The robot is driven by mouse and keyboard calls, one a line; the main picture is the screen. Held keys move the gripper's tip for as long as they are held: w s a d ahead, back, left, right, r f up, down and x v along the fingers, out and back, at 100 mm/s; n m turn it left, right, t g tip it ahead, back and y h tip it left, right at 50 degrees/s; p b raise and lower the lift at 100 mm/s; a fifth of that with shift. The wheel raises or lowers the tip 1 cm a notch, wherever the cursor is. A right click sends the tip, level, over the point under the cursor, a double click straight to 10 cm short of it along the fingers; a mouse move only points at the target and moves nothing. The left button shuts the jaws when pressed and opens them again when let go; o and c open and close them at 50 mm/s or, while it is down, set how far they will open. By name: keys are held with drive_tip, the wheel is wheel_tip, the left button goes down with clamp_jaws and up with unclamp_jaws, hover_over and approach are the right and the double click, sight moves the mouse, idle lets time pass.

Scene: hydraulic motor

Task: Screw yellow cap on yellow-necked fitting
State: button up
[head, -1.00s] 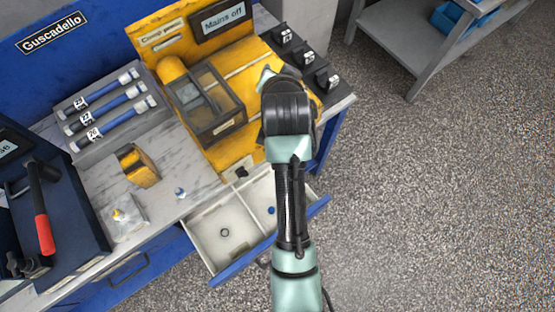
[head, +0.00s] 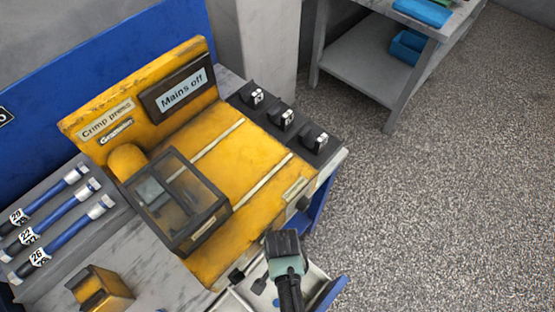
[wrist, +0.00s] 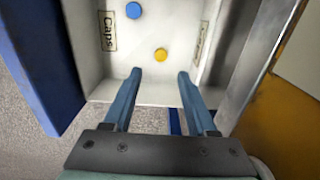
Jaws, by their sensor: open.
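In the wrist view, a small round yellow cap (wrist: 160,54) lies on the white floor of a drawer compartment labelled "Caps" (wrist: 85,62). My gripper (wrist: 160,76) is open over this drawer. Its two blue fingers are spread, and the yellow cap appears between and just beyond their tips, with nothing held. How far the tips are above the drawer floor I cannot tell. In the head view, the gripper's fingers are hidden and only part of my arm shows. The yellow-necked fitting cannot be made out in either current view.
A blue cap (wrist: 133,10) lies in the same compartment. The drawer's blue front (head: 328,296) sticks out below the yellow crimp press (head: 228,170). Black switches (head: 284,119) stand at the press's right. A small yellow block (head: 100,288) sits on the bench at lower left.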

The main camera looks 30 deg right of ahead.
wheel_tip(320, 180, down, 2)
drive_tip(key=shift+f+b, duration=0.1)
drive_tip(key=shift+b, duration=1)
wheel_tip(320, 180, down, 4)
drive_tip(key=b, duration=0.3)
drive_tip(key=shift+w+b, duration=0.1)
drive_tip(key=shift+b, duration=0.3)
drive_tip(key=shift+f+b, duration=0.95)
drive_tip(key=shift+f, duration=0.4)
clamp_jaws()
drive_tip(key=shift+p, duration=0.3)
